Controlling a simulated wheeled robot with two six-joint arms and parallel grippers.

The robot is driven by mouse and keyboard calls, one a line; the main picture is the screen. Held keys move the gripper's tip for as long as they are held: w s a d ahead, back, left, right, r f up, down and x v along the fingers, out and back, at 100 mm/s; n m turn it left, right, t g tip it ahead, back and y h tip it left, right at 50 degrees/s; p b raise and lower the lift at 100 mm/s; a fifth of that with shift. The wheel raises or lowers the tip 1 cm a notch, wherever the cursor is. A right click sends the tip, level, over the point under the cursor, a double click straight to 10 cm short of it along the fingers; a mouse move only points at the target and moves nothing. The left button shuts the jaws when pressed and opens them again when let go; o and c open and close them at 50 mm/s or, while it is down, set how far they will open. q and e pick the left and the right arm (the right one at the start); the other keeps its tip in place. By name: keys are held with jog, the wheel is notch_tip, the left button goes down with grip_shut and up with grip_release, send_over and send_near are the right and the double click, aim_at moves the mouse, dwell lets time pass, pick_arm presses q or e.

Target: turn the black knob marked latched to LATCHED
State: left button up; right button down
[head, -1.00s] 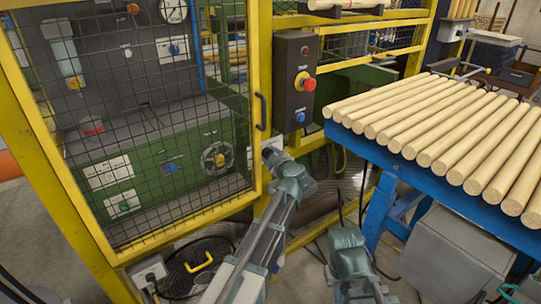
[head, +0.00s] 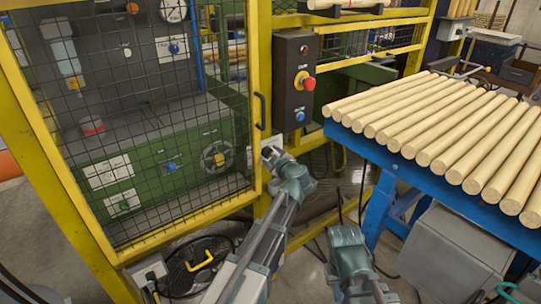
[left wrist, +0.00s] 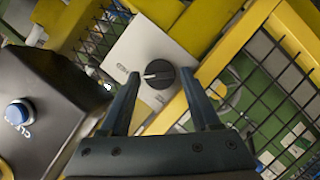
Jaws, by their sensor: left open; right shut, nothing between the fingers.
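The black knob (left wrist: 159,74) sits on a light grey plate (left wrist: 150,48) fixed to the yellow frame. Its white pointer line points toward the left of the left wrist view, toward small lettering too blurred to read surely. My left gripper (left wrist: 160,80) is open, with one dark finger on each side of the knob in that view. I cannot tell whether the fingers touch it. In the head view my left gripper (head: 268,154) is at the yellow post and hides the knob.
A black control box (head: 296,80) with a red button (head: 309,84) and a blue button is above my left gripper. The yellow mesh door (head: 135,120) is on its left. A blue table (head: 350,150) with several wooden rods is on the right.

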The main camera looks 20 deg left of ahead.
pick_arm(q)
jog(key=p+v, duration=0.3)
jog(key=v, duration=0.9)
jog(key=shift+s, duration=0.15)
jog(key=shift+d, duration=0.15)
